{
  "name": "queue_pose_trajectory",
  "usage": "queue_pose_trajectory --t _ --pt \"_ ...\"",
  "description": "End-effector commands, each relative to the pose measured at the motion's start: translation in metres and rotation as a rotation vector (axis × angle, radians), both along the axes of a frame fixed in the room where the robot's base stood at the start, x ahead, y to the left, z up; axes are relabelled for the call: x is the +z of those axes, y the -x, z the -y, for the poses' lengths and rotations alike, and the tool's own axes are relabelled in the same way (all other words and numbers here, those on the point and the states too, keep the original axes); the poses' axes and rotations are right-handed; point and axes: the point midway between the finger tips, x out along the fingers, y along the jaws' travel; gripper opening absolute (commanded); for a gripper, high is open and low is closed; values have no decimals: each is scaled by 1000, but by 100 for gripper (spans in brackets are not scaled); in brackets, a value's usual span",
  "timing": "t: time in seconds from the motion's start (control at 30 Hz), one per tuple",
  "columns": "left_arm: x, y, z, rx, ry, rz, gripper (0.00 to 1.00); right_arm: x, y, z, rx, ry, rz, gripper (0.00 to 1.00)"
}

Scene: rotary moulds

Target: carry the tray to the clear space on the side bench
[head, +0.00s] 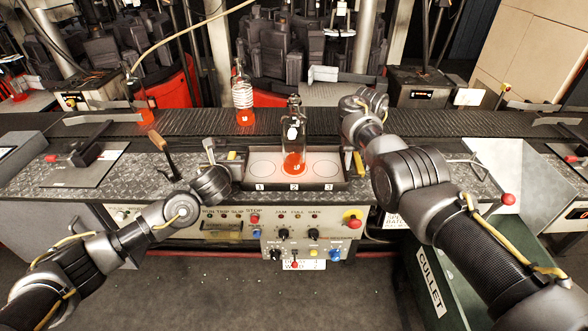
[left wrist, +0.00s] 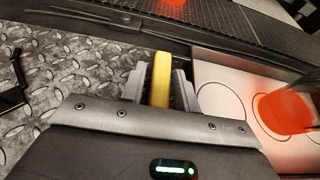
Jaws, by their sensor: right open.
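The tray (head: 267,184) is shallow, with a pale floor marked with circles and labels 1, 2 and 3. It sits at the front of the machine deck. A clear bottle with an orange-glowing base (head: 293,140) stands upright on spot 2; its glowing base (left wrist: 284,112) shows in the left wrist view. My left gripper (head: 226,160) is at the tray's left end; in the left wrist view its fingers (left wrist: 160,85) lie close on both sides of the yellow handle (left wrist: 161,72). My right gripper (head: 353,150) is open by the right yellow handle (head: 359,164); its fingers are largely hidden.
A dark conveyor (head: 190,124) runs behind the tray, carrying another glowing bottle (head: 243,98). A control panel (head: 300,222) is below the tray. A green cullet bin (head: 440,270) stands at the lower right. A dark plate with a red knob (head: 70,168) lies at left.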

Motion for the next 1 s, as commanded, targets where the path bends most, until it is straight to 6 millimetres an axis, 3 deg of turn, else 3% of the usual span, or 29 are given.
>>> queue_pose_trajectory --t 0.03,0.23,0.37,1.0 --pt "0 0 0 0 0 0 27 0 0 0 0 0 0 42" --pt "0 0 0 0 0 0 1 0 0 0 0 0 0 15" --pt "0 0 0 1 0 0 0 0 0 0 0 0 0 0" --pt "7 -1 0 1 3 4 0 7 -1 0 0 -1 3 0"
